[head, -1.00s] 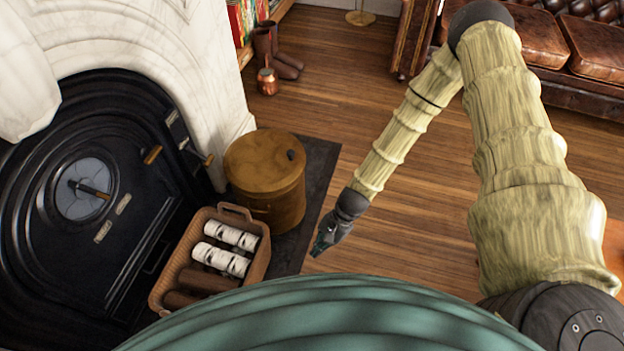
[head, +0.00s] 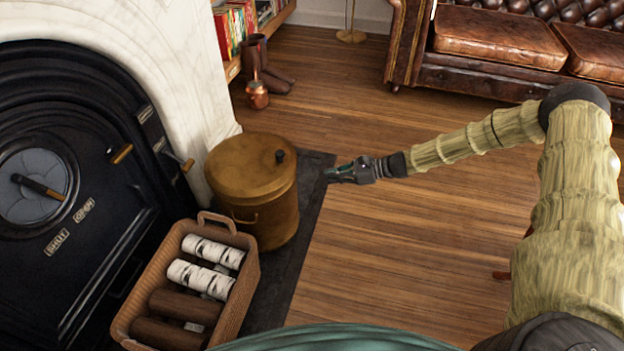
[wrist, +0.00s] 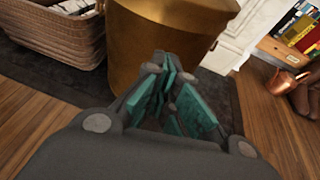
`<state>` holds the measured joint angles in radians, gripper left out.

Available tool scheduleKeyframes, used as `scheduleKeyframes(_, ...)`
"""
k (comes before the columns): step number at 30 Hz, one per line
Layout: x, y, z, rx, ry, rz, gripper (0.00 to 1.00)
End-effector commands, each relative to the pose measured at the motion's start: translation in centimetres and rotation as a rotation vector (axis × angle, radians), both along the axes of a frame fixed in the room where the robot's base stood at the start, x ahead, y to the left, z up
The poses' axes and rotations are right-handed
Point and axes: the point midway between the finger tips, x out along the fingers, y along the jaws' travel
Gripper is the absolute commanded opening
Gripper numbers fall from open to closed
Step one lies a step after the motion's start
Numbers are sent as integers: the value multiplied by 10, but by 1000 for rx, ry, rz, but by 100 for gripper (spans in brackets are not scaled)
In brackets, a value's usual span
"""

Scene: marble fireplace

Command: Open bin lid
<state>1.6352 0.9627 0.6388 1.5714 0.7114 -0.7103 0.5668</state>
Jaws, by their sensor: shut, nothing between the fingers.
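The bin (head: 265,215) is a round brass-coloured container on the dark hearth slab, beside the fireplace. In the wrist view the bin's side (wrist: 160,50) is straight ahead of my gripper (wrist: 172,70); the lid's top is out of that view.
A wicker basket (head: 247,290) of logs stands in front of the bin, touching or nearly so. The black stove (head: 85,200) is at left. A copper jug (head: 257,95) and boots (head: 268,72) stand behind. Wooden floor (head: 400,240) at right is clear; a leather sofa (head: 490,45) is beyond.

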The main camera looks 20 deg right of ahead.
Motion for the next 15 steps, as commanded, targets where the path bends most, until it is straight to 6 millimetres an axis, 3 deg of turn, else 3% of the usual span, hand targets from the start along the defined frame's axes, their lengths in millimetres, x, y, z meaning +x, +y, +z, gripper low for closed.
scheduleKeyframes(15, 27, 63, -27, 1, 0, 3, 0)
